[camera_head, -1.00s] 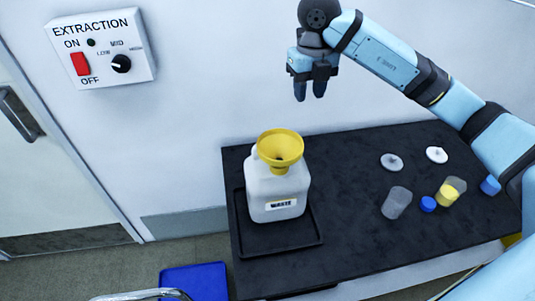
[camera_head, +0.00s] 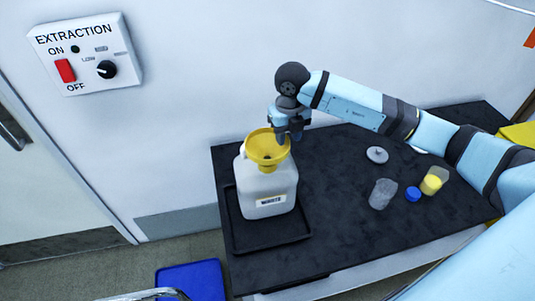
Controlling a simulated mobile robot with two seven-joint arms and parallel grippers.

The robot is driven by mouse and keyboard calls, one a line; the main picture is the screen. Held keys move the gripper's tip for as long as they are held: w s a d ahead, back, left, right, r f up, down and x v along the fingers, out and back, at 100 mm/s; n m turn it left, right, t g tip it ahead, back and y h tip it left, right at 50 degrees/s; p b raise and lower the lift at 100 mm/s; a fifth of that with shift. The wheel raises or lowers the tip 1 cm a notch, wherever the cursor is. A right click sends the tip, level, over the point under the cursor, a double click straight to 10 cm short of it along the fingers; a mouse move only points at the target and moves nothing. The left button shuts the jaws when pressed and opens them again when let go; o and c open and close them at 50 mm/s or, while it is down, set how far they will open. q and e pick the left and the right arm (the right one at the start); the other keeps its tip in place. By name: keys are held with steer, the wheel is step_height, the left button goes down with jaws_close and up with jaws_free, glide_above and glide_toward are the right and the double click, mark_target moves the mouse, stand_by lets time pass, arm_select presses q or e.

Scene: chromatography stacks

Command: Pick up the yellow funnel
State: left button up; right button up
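The yellow funnel (camera_head: 267,148) sits in the mouth of a white jug labelled WASTE (camera_head: 267,192), its wide cone facing up. My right gripper (camera_head: 289,136) points down at the back right edge of the funnel's rim. Its two fingers show a gap between them, so it looks open. One finger overlaps the rim in the picture; I cannot tell whether it touches. My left gripper is not in view.
The jug stands in a black tray (camera_head: 240,240) on a dark bench (camera_head: 335,215). To the right are a grey lid (camera_head: 377,155), a clear jar (camera_head: 382,194), a blue cap (camera_head: 413,194) and a yellow-filled jar (camera_head: 432,182). A blue bin (camera_head: 190,280) is below.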

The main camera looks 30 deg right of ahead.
steer(key=shift+f, duration=0.2)
jaws_close()
steer(key=shift+r, duration=0.1)
step_height(320, 180, up, 23)
steer(key=shift+p, duration=0.4)
stand_by(0.7)
